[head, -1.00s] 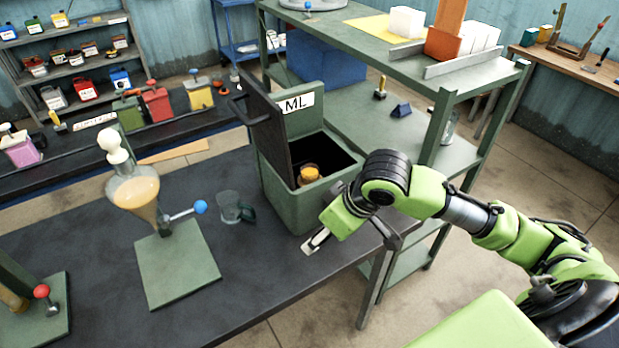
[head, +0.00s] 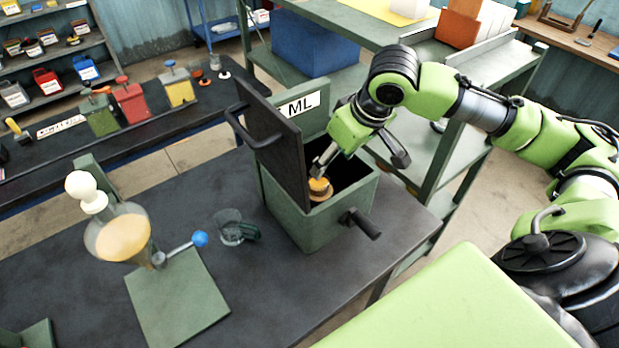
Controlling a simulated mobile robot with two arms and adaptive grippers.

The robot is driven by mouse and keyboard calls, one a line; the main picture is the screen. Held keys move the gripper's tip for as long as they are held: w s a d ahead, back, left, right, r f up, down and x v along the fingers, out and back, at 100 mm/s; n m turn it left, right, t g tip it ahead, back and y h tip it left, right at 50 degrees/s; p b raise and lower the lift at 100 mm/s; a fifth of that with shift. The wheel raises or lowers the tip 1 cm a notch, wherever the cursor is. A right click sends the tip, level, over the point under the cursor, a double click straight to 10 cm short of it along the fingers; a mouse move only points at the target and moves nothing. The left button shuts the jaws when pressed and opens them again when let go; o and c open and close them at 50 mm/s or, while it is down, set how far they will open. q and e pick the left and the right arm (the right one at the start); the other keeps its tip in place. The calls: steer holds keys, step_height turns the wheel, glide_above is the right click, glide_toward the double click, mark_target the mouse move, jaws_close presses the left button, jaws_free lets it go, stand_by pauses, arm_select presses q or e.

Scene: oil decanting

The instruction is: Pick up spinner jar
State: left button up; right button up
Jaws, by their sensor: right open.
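The spinner jar appears to be the small jar with an orange-yellow top (head: 320,189) inside the green box marked ML (head: 305,226). The box's dark lid (head: 272,140) stands open on the left side. My right gripper (head: 318,172) reaches down into the box opening, with its fingertips at the jar's top. The fingers are open; whether they touch the jar I cannot tell. The jar's lower part is hidden inside the box. My left gripper is not in view.
On the dark bench, a glass mug (head: 234,228) stands left of the box. Further left is a separating funnel with amber liquid (head: 122,238) on a green stand (head: 178,300). A green shelf unit (head: 460,140) stands behind the box at right.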

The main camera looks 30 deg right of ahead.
steer(key=p, duration=0.1)
glide_toward(319, 181)
steer(key=shift+s+a+f, duration=0.3)
steer(key=shift+s+a, duration=0.1)
steer(key=shift+a, duration=0.15)
steer(key=shift+s+a+f, duration=0.35)
steer(key=shift+s+a, duration=0.05)
steer(key=shift+a, duration=0.1)
steer(key=shift+w+d+f+p, duration=0.1)
steer(key=shift+w+f+p, duration=0.95)
steer(key=shift+f, duration=0.2)
steer(key=shift+x, duration=1.15)
steer(key=shift+w+f+p, duration=0.25)
steer(key=shift+f+p, duration=0.05)
steer(key=shift+d+f, duration=0.1)
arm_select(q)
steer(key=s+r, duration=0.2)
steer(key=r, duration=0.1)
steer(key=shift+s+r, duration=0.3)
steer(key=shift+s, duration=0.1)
arm_select(e)
steer(key=c, duration=1.3)
